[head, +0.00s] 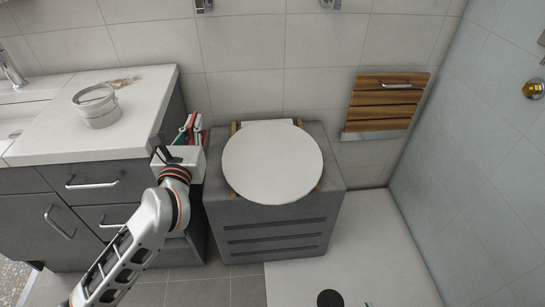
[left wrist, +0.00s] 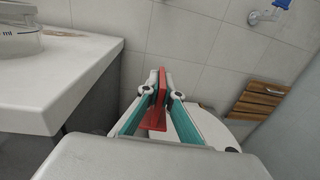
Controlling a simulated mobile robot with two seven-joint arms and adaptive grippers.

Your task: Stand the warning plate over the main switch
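My left gripper (head: 190,127) is between the washbasin counter and the grey toilet box, near the back wall. In the left wrist view its two teal-lined fingers (left wrist: 161,95) close on a red plate (left wrist: 159,82) from both sides. The plate is seen nearly edge-on, with a foot-like part low between the fingers, so any marking on its face is hidden. In the head view only a little of the red shows among the fingers. My right gripper is not in view. I cannot make out a main switch in either view.
The white counter (head: 135,140) with a round glass-like container (head: 97,108) stands close on the left. A round white toilet lid (head: 272,160) on a grey box is just right. A wooden slatted seat (head: 385,103) hangs on the wall. The shower floor (head: 350,245) is mostly clear.

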